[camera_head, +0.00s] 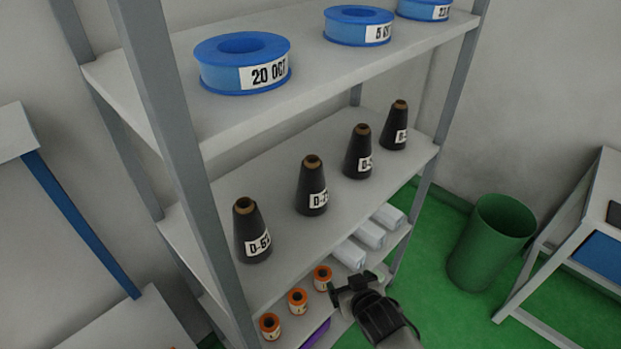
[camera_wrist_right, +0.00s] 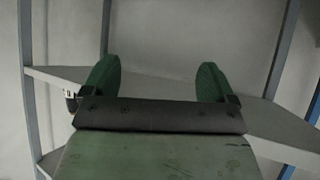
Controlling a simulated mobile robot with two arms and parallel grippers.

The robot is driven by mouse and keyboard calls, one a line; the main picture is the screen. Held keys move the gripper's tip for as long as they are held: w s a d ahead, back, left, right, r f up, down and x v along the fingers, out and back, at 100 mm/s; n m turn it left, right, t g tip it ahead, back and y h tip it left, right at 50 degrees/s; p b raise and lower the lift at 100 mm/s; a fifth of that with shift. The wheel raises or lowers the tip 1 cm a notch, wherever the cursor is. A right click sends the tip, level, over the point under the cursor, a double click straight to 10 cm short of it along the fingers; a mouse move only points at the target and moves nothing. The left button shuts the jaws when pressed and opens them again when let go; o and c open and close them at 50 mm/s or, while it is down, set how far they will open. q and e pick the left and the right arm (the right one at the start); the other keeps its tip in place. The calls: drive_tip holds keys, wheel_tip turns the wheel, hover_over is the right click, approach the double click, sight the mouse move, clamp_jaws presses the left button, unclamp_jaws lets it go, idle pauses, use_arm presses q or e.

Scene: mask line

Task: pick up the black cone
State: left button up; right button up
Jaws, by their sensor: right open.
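Several black cones with brown tops and white labels stand upright in a row on the middle shelf (camera_head: 284,222). Another black cone (camera_head: 311,188) and a third black cone (camera_head: 358,153) stand further back. My right gripper (camera_head: 352,284) is open and empty, in front of the rack and lower in the picture than the cones, touching none. The right wrist view shows its two green pads (camera_wrist_right: 156,82) spread apart with nothing between them. My left gripper is out of view.
Blue rolls (camera_head: 244,65) with labels sit on the upper shelf. Orange spools (camera_head: 297,301) and white rolls (camera_head: 368,235) are on the lower shelf. A grey rack post (camera_head: 178,130) stands at the left front. A green bin (camera_head: 491,243) stands right of the rack.

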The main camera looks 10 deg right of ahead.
wheel_tip(320, 180, up, 11)
drive_tip(key=w+t+p, duration=0.1)
drive_tip(key=w+t, duration=0.1)
drive_tip(key=t+y, duration=0.2)
drive_tip(key=t, duration=0.3)
approach(316, 172)
drive_tip(key=w, duration=0.2)
drive_tip(key=shift+n+y, duration=0.4)
drive_tip(key=w, duration=0.1)
drive_tip(key=w+a+p, duration=0.1)
drive_tip(key=w, duration=0.3)
drive_tip(key=shift+a+f, duration=0.2)
drive_tip(key=shift+f, duration=0.05)
drive_tip(key=shift+w+r+p, duration=0.15)
drive_tip(key=shift+w+p, duration=0.35)
drive_tip(key=w+p, duration=0.1)
drive_tip(key=w, duration=0.3)
drive_tip(key=shift+a, duration=0.15)
drive_tip(key=shift+w, duration=0.25)
drive_tip(key=shift+s, duration=0.1)
drive_tip(key=shift+c, duration=0.5)
drive_tip(key=c, duration=1.2)
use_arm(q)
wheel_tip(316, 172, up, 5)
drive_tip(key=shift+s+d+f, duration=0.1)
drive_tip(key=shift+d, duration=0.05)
use_arm(e)
drive_tip(key=shift+c, duration=0.9)
